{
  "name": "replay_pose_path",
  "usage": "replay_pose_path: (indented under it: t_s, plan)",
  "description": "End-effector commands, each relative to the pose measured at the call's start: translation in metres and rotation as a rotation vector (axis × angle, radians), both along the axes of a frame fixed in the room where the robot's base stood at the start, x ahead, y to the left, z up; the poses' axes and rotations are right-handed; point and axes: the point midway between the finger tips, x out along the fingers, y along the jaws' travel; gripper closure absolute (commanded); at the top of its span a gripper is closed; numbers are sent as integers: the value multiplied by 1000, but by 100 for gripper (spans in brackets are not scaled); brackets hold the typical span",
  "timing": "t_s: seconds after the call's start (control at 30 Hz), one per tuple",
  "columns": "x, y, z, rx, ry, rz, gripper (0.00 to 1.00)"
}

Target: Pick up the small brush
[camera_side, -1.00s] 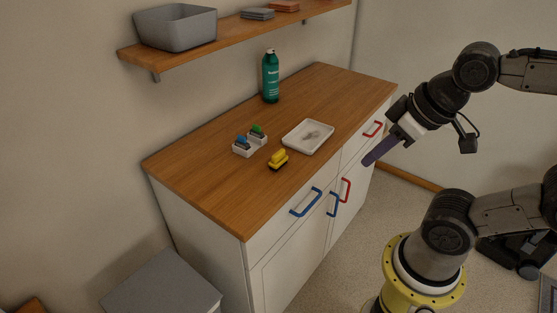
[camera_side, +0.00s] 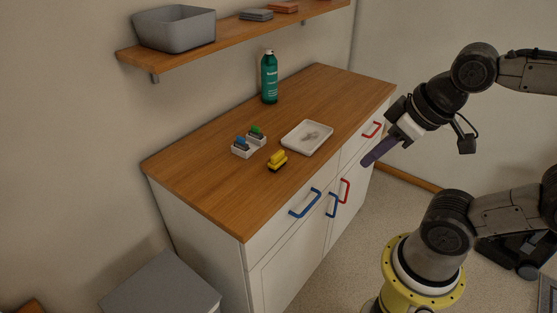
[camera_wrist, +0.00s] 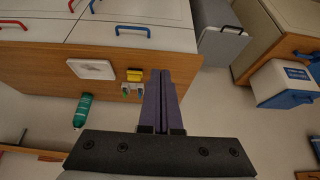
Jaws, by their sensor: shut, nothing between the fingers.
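A small yellow brush (camera_side: 277,160) with a dark underside lies on the wooden top of the white cabinet, near its front edge. It also shows in the wrist view (camera_wrist: 134,75), just left of my fingers. Beside it, a white holder (camera_side: 240,153) carries a blue-topped piece (camera_side: 241,142) and a green-topped piece (camera_side: 256,131), also brush-like. My gripper (camera_side: 367,163), with long purple fingers, is shut and empty. It is in the air in front of the cabinet, to the right of the brush and apart from it. The fingertips also show in the wrist view (camera_wrist: 161,73).
A white tray (camera_side: 296,146) with a greyish patch inside is right of the brush. A green bottle (camera_side: 270,78) stands at the back. A shelf (camera_side: 232,32) above carries a grey bin (camera_side: 174,27). The cabinet top (camera_side: 205,192) is bare at its left front.

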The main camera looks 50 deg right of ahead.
Motion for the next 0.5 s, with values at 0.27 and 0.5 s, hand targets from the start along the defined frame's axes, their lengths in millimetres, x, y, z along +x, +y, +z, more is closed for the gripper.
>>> replay_pose_path:
  t_s: [0.27, 0.5]
  plan:
    - [0, 0, 0, 0, 0, 0, 86]
    - [0, 0, 0, 0, 0, 0, 42]
